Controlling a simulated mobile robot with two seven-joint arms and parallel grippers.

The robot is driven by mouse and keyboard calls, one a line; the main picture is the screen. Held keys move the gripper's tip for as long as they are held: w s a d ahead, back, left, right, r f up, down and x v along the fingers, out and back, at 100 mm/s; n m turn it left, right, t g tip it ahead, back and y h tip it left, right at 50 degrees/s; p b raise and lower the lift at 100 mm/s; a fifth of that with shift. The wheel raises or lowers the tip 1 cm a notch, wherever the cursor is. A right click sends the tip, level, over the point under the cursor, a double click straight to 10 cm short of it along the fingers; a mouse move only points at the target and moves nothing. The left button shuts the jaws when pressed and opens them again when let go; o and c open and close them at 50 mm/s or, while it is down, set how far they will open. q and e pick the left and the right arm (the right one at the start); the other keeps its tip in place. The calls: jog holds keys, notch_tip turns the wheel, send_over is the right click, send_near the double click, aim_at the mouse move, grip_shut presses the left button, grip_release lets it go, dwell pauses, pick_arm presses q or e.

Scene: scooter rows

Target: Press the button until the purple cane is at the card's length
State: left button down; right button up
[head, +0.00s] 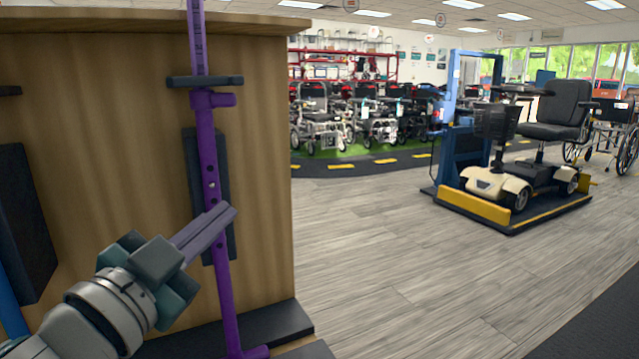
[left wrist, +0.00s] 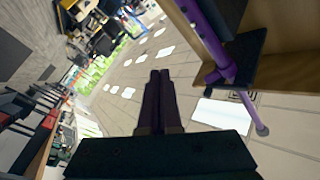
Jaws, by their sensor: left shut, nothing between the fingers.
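The purple cane (head: 222,290) stands nearly upright against the front of a wooden display, held by a dark bracket (head: 205,82). Its upper tube carries small dark marks, and its top is cut off by the head view. Small round spots, perhaps holes or the button, show on its lower tube (head: 210,184). The cane (left wrist: 205,35) also shows in the left wrist view, right of the shut fingers. I cannot make out the card. My right gripper is out of view.
The wooden display (head: 255,160) fills the left side, with a dark base ledge (head: 270,322). A blue pole (head: 12,305) stands at the left edge. A cream scooter (head: 500,185) on a platform stands right. Wheelchairs (head: 318,125) line the back. Grey floor between is clear.

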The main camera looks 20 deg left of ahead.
aim_at(206, 197)
pick_arm(q)
jog(key=shift+w+a+b, duration=0.6)
jog(key=shift+w+a, duration=1.65)
jog(key=shift+a, duration=0.3)
jog(key=shift+w+a, duration=0.3)
jog(key=shift+w+a, duration=0.2)
dwell(0.8)
jog(key=shift+w+a, duration=0.1)
jog(key=shift+a, duration=0.2)
dwell(0.8)
